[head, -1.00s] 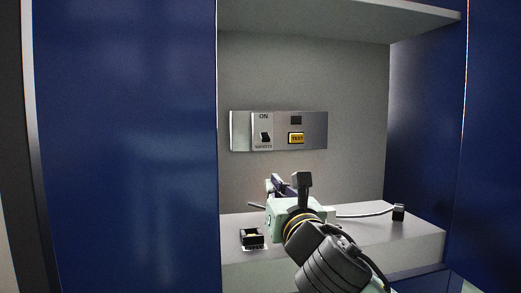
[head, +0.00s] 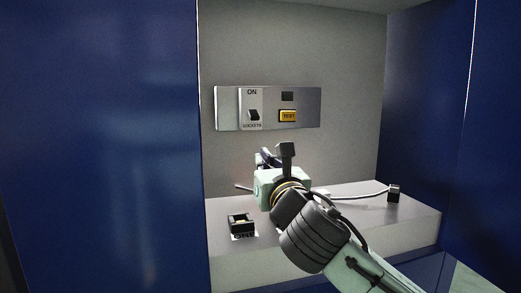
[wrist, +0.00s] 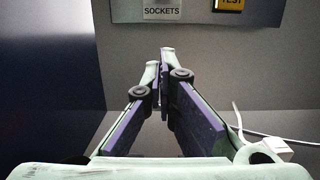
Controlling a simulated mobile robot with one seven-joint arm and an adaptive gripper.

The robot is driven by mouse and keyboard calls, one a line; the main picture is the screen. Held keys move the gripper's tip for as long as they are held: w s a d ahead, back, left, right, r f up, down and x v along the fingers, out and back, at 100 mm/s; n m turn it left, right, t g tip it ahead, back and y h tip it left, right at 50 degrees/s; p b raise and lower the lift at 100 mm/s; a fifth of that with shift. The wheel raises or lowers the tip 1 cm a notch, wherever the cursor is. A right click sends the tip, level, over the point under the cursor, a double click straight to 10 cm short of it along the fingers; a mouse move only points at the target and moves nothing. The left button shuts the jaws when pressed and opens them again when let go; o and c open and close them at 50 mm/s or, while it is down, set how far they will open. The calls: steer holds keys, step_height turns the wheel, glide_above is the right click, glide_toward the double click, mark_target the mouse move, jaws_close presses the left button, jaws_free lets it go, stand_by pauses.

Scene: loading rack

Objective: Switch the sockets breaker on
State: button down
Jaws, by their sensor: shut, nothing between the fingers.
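The sockets breaker (head: 253,115) is a small black toggle on a light plate marked ON above and SOCKETS below. It sits at the left of a metal panel (head: 305,93) on the back wall. In the wrist view only the SOCKETS label (wrist: 162,11) shows at the top edge; the toggle is out of frame. My gripper (head: 262,155) is below the panel in the head view, apart from it. In the wrist view its fingers (wrist: 160,55) are together and empty, pointing toward the wall below the label.
A yellow TEST button (head: 288,116) with a dark window (head: 288,96) above it is right of the breaker. A black socket block (head: 241,223) sits on the shelf (head: 222,262). A white cable ends in a black plug (head: 393,193) at right. Blue side walls flank the bay.

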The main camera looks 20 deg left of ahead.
mark_target(251, 129)
steer(key=w+a+r+p, duration=0.1)
steer(key=w, duration=0.1)
steer(key=w+a+r+p, duration=0.1)
steer(key=r, duration=0.1)
steer(key=w+a+r+p, duration=0.1)
steer(key=w+a, duration=0.1)
steer(key=shift+w+r, duration=0.3)
steer(key=shift+r, duration=0.1)
steer(key=shift+d, duration=0.1)
